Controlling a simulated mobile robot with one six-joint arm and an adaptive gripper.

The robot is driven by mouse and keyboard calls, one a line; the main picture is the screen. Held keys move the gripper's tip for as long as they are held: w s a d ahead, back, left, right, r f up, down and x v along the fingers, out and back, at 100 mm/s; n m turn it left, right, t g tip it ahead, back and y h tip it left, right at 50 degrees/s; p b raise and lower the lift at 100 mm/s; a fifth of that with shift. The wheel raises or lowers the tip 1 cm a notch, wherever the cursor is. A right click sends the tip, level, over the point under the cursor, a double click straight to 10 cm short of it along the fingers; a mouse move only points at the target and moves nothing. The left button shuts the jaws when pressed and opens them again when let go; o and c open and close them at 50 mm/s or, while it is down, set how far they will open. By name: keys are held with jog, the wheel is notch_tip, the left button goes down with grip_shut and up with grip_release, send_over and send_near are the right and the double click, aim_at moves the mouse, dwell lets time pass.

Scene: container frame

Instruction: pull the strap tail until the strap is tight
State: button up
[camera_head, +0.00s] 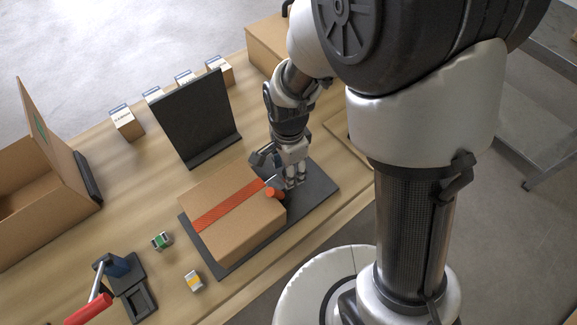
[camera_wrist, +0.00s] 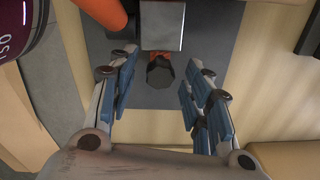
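A brown cardboard box (camera_head: 245,222) lies on a dark mat (camera_head: 318,190), with an orange strap (camera_head: 228,206) across its top. At the strap's right end, by the box edge, is a metal buckle with an orange round handle (camera_head: 273,192). In the wrist view the metal block (camera_wrist: 162,22) and the orange handle (camera_wrist: 105,10) show at the top. A short orange strap tail (camera_wrist: 160,56) with a dark end (camera_wrist: 160,75) comes out below the block. My gripper (camera_head: 294,183) is beside the box, open; its blue-padded fingers (camera_wrist: 158,80) stand either side of the tail, apart from it.
A black upright panel (camera_head: 192,120) stands behind the box. Several small cartons (camera_head: 126,122) line the far table edge. An open carton (camera_head: 32,205) is at left. A red-handled tool (camera_head: 88,310) and two small items (camera_head: 194,281) lie in front left.

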grip_shut()
dwell(0.4)
